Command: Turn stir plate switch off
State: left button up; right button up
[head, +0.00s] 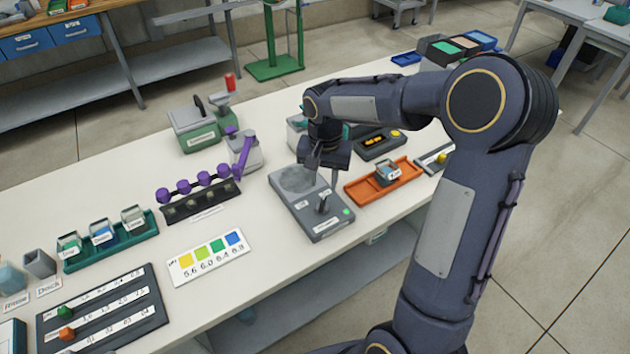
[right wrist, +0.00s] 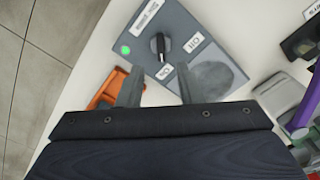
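The stir plate (head: 290,182) is a grey box on the white bench, with a round disc on top. Its black switch knob (head: 323,206) stands up near the front; it also shows in the right wrist view (right wrist: 158,46), between "On" and "Off" labels. A green light (right wrist: 126,50) glows beside it. Which label the knob points to is hard to tell. My right gripper (right wrist: 158,88) is open and empty, its fingers apart above the plate, with the knob ahead of the gap between them. My left gripper is not in view.
An orange tray (head: 364,190) stands right of the stir plate. A purple-knobbed manifold (head: 200,203) and a pH colour card (head: 200,267) lie to its left.

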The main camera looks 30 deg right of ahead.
aim_at(322, 203)
jog(key=shift+w+f, duration=0.25)
jog(key=shift+f, duration=0.15)
jog(key=shift+s+f, duration=0.1)
jog(key=shift+f, duration=3.5)
grip_shut()
